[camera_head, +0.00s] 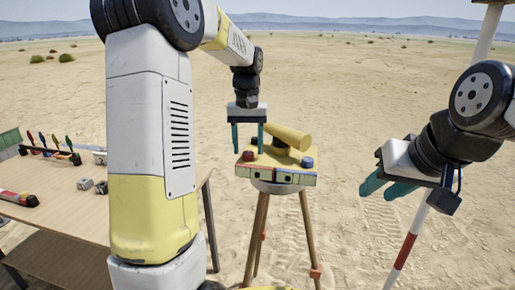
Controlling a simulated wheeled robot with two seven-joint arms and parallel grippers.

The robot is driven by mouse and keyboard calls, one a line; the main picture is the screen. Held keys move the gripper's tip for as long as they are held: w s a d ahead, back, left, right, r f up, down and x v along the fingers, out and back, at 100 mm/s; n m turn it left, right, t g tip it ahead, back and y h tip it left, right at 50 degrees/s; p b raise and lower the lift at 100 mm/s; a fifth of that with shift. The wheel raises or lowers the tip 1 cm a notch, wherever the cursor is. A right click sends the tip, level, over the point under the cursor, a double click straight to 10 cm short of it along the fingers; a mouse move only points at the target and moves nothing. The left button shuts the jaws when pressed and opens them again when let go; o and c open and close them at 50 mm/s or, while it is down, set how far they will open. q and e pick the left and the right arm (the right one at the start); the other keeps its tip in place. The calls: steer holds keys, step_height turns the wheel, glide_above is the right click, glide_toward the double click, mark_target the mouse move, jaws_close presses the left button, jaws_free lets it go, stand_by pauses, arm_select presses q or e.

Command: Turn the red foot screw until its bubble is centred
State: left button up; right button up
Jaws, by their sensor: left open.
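The yellow levelling instrument (276,158) with its yellow telescope (290,136) sits on a tripod (261,222). A red foot screw (249,156) is at its left side and a blue one (307,162) at its right. Small coloured windows line the front edge; the bubbles are too small to read. My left gripper (248,140) points down, open, with its teal fingers just above and to either side of the red screw. I cannot tell whether they touch it. My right gripper (387,188) is apart to the right, its fingers spread and empty.
A wooden table (62,205) at the left holds a rack of coloured tools (48,152), small metal blocks (86,184) and a red-and-black tool (19,198). A red-and-white pole (407,246) stands near my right gripper. Open sand lies around the tripod.

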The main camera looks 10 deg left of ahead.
mark_target(248, 152)
arm_select(q)
step_height(248, 152, up, 6)
steer(key=shift+r, duration=0.35)
steer(key=shift+s+r, duration=0.1)
steer(key=s+d+m+t+h, duration=0.1)
steer(key=s+t, duration=0.2)
steer(key=s, duration=0.9)
steer(key=s+d+f+m+t+h, duration=0.1)
steer(key=s+t, duration=0.2)
steer(key=s, duration=0.9)
steer(key=shift+d+f, duration=0.2)
steer(key=shift+d, duration=0.05)
steer(key=shift+w, duration=0.1)
